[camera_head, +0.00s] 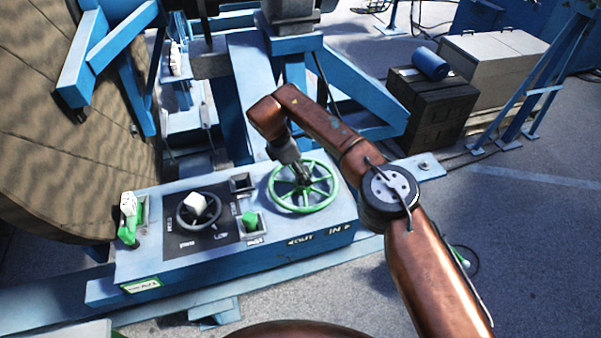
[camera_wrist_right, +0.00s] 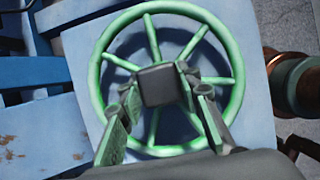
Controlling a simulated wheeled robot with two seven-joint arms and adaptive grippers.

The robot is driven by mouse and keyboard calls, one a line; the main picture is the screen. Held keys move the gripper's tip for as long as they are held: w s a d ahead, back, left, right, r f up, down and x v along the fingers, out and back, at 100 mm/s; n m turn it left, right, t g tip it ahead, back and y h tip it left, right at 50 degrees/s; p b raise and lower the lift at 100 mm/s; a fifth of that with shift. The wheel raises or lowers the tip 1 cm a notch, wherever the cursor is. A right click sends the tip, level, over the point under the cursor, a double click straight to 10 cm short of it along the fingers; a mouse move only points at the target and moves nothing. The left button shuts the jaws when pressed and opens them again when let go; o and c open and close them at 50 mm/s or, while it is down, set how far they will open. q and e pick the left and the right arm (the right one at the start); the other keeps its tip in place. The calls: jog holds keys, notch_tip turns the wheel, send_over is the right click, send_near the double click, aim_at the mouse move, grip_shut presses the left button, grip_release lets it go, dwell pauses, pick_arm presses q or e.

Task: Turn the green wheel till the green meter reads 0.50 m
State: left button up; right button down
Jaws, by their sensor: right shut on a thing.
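The green wheel (camera_head: 322,203) is a spoked handwheel on the right part of the blue control box. My right gripper (camera_head: 301,176) reaches down to its middle. In the right wrist view, the fingers (camera_wrist_right: 161,92) stand either side of the wheel's dark hub block (camera_wrist_right: 158,85) and are shut on it. The green rim (camera_wrist_right: 240,70) and several spokes show around them. No green meter reading can be made out. A small green-edged plate (camera_head: 141,285) on the box front is too small to read. My left gripper is out of view.
The control box (camera_head: 270,253) also bears a small dark knob wheel (camera_head: 186,219), a green button (camera_head: 250,219) and a green-and-white lever (camera_head: 128,222). OUT and IN are marked below the wheel. A big wooden reel (camera_head: 60,120) stands left; crates (camera_head: 437,103) stand behind right.

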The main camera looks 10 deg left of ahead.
jog(key=c, duration=1.4)
grip_release()
jog(key=v, duration=1.2)
jog(key=shift+r, duration=0.1)
